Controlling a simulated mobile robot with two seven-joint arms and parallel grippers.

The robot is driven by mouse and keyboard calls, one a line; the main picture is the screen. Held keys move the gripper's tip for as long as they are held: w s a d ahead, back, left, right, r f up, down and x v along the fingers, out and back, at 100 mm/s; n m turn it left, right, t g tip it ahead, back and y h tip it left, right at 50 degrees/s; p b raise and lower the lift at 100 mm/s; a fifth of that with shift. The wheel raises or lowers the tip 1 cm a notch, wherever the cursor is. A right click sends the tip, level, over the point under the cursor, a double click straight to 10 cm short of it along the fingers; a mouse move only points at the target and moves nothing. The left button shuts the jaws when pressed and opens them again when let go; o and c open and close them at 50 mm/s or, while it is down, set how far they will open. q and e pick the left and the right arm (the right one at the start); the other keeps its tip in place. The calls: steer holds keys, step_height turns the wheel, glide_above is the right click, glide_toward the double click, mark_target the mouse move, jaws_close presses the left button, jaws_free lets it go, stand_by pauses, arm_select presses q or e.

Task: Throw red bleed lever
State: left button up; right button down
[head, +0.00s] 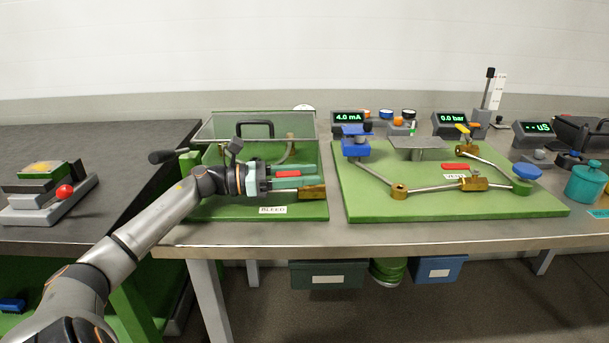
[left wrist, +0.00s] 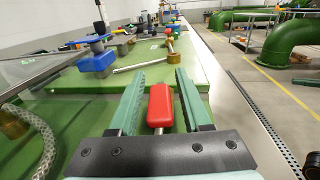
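The red bleed lever (head: 288,173) is on the left green board, above the label reading BLEED (head: 272,210). In the left wrist view the red lever handle (left wrist: 160,106) lies lengthwise between my two green fingers, with a visible gap on each side. My left gripper (head: 303,176) is open around the handle, and its fingers show spread apart in the left wrist view (left wrist: 160,85). A brass valve body (head: 312,192) sits just below the fingers in the head view. My right gripper is not in view.
A clear cover with a black handle (head: 255,128) stands behind the lever. The right green board (head: 430,206) carries pipes, a blue knob (head: 527,172) and another red lever (head: 455,166). A 4.0 mA display (head: 348,117) stands at the back. The bench's front strip is clear.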

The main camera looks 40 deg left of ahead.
arm_select(q)
steer(key=shift+o, duration=0.2)
steer(key=shift+s+a+f, duration=0.1)
steer(key=shift+s+a, duration=0.1)
steer(key=shift+s, duration=0.05)
steer(key=v, duration=0.5)
steer(key=shift+s+a, duration=0.1)
steer(key=shift+a, duration=0.05)
steer(key=shift+s+a, duration=0.25)
steer(key=shift+s, duration=0.05)
steer(key=shift+s+a, duration=0.25)
steer(key=shift+s, duration=0.1)
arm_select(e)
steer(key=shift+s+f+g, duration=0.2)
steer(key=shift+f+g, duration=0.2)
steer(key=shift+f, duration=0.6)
